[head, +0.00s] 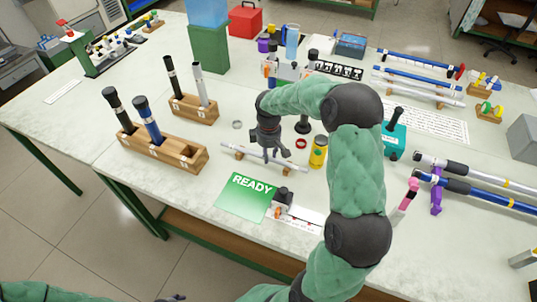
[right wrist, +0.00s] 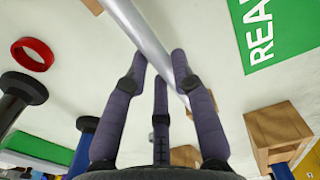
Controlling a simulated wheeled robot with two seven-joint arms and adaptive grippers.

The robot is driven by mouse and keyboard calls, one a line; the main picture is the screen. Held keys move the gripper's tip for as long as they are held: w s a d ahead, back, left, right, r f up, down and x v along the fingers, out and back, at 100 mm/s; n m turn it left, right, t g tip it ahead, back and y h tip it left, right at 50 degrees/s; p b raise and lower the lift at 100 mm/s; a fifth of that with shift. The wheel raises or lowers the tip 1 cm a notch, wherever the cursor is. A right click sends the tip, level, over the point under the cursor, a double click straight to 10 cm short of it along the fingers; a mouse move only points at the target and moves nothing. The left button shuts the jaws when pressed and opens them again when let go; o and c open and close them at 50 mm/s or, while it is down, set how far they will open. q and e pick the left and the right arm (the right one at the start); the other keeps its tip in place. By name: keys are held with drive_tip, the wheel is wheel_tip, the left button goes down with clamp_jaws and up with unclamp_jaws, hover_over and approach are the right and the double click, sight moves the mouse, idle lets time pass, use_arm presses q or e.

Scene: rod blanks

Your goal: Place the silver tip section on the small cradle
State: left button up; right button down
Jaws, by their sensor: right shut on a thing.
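The silver tip section (head: 262,158) is a slim, pale metal rod. In the head view it lies across the small cradle (head: 288,170), whose wooden blocks show near its ends. My right gripper (head: 270,150) comes down on the rod's middle and is shut on it. I cannot tell whether the rod touches the cradle. Of my left arm, only parts show at the bottom left edge; its jaws cannot be made out.
A green READY card (head: 246,196) lies in front of the cradle. A yellow can (head: 318,152) and a red ring (head: 301,143) are close on the right. Wooden racks with dark-handled rods (head: 170,150) stand at left. Long rods (head: 480,190) lie at right.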

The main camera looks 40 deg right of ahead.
drive_tip(key=shift+f, duration=0.15)
drive_tip(key=c, duration=1)
unclamp_jaws()
drive_tip(key=shift+c, duration=0.2)
wheel_tip(320, 180, up, 12)
drive_tip(key=p, duration=0.3)
drive_tip(key=shift+p, duration=0.4)
drive_tip(key=shift+r, duration=0.2)
